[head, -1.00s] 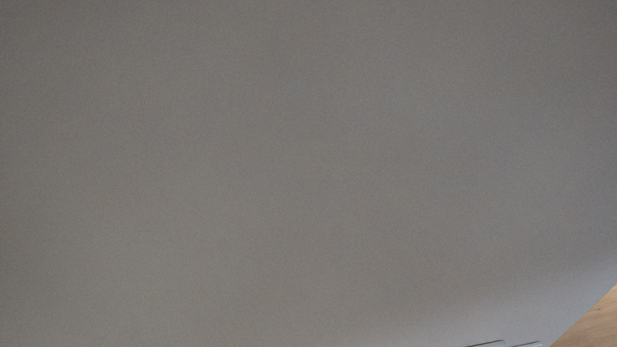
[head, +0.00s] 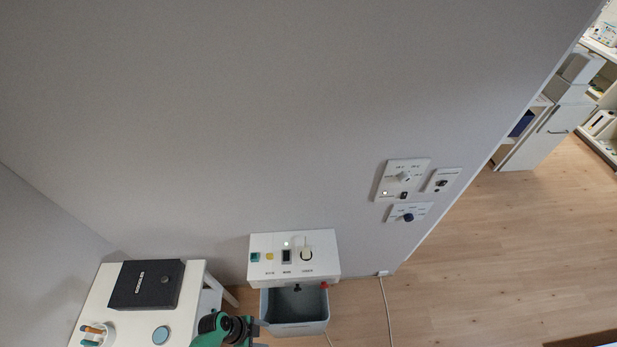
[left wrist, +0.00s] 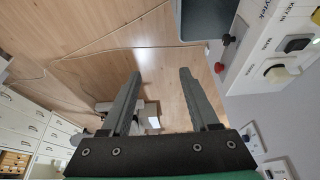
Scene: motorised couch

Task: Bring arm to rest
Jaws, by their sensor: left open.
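In the head view my green and black left arm and gripper (head: 250,338) show at the bottom edge, partly cut off, just below and left of the grey bin. A white control box (head: 293,256) with several switches is on the wall above the bin. The box also shows at the upper right in the left wrist view (left wrist: 262,52), apart from the fingers. My right gripper is in neither view.
A grey bin (head: 295,326) is under the control box. A white table (head: 128,328) at lower left carries a black box (head: 146,285), a cup (head: 95,335) and a blue disc (head: 161,335). Wall panels (head: 403,181) are right of centre. Wooden floor (head: 500,260) is open at right.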

